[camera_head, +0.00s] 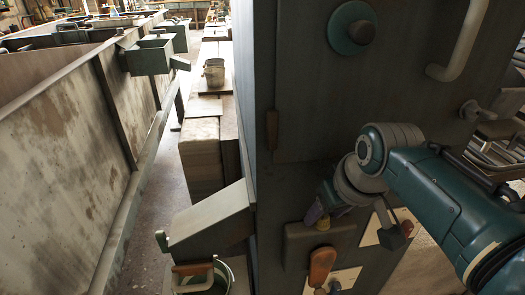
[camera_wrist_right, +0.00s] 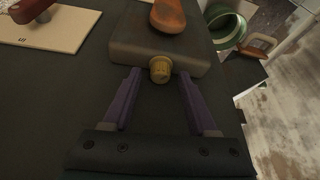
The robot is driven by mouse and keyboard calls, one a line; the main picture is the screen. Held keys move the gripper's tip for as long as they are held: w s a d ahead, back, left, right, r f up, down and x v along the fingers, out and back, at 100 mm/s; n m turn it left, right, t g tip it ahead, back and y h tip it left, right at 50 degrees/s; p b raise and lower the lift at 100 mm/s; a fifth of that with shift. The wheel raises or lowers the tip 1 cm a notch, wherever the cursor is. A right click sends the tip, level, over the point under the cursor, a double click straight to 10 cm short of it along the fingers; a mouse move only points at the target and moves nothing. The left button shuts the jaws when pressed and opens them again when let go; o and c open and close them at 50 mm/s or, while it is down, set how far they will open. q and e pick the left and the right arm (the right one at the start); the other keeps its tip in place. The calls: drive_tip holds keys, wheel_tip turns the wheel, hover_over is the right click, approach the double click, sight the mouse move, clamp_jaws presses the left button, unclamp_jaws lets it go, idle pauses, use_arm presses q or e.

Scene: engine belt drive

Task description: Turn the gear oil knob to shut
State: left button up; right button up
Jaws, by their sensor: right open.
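In the head view the knob (camera_head: 323,223) shows just under my right gripper (camera_head: 317,212). In the right wrist view the purple fingers of my right gripper (camera_wrist_right: 160,78) are open. Their tips stand on either side of the knob, with a visible gap on each side. The knob is not gripped. The far side of the knob is hidden. My left gripper is not in view.
A dark red handle on a pale plate (camera_wrist_right: 62,27) is nearby on the panel. A round teal knob (camera_head: 352,28) and a pale curved handle (camera_head: 462,42) are higher up. A green bucket (camera_wrist_right: 226,27) stands beyond.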

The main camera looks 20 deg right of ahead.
drive_tip(key=p+v, duration=0.3)
drive_tip(key=v, duration=0.7)
drive_tip(key=shift+c, duration=0.3)
